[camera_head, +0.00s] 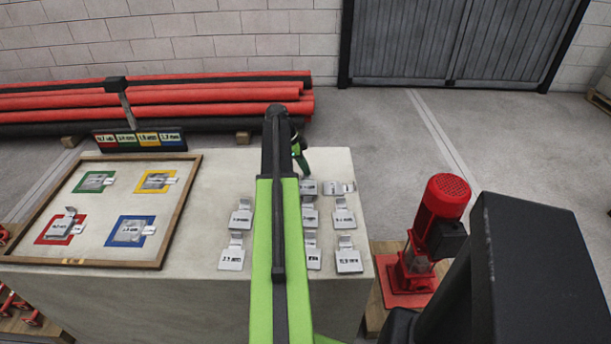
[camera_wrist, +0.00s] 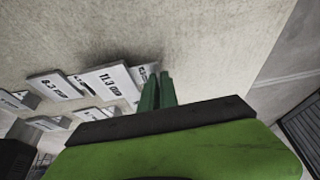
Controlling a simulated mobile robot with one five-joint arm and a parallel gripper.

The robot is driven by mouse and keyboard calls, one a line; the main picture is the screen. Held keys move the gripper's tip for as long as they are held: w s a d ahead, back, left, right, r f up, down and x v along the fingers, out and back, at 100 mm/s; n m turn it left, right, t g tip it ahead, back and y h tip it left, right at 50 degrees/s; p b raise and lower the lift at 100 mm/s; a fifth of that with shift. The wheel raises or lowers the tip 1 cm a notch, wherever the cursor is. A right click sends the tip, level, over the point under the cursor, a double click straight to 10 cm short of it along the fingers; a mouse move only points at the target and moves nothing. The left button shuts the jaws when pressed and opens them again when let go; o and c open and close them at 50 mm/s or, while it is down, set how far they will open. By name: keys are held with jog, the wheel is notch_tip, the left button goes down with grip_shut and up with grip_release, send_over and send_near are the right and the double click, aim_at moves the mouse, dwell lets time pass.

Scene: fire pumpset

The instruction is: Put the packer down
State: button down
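The packers are small grey metal plates with bent tabs and printed thickness labels. Several lie on the pale table (camera_head: 215,190), among them one at front left (camera_head: 232,258) and one at front right (camera_head: 348,260). My gripper (camera_head: 302,158) is near the table's back edge, partly hidden by my arm. In the wrist view its two green fingers (camera_wrist: 158,88) are close together, with no packer visible between them. A packer marked 11.3 mm (camera_wrist: 112,82) and one marked 8.3 mm (camera_wrist: 55,86) lie to their left. Another packer's edge shows right beside the fingers.
A wood-framed board (camera_head: 190,190) at left has green, yellow, red and blue outlines, each with a plate in it. A coloured label stand (camera_head: 140,139) is behind it. A red pump motor (camera_head: 440,205) stands right of the table. Red pipes (camera_head: 210,95) lie behind.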

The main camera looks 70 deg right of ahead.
notch_tip(320, 180, down, 2)
jog(key=shift+f+b, duration=0.1)
jog(key=shift+b, duration=0.25)
jog(key=shift+r, duration=0.25)
jog(key=shift+f, duration=0.2)
jog(key=c, duration=1.6)
grip_release()
jog(key=shift+r, duration=0.1)
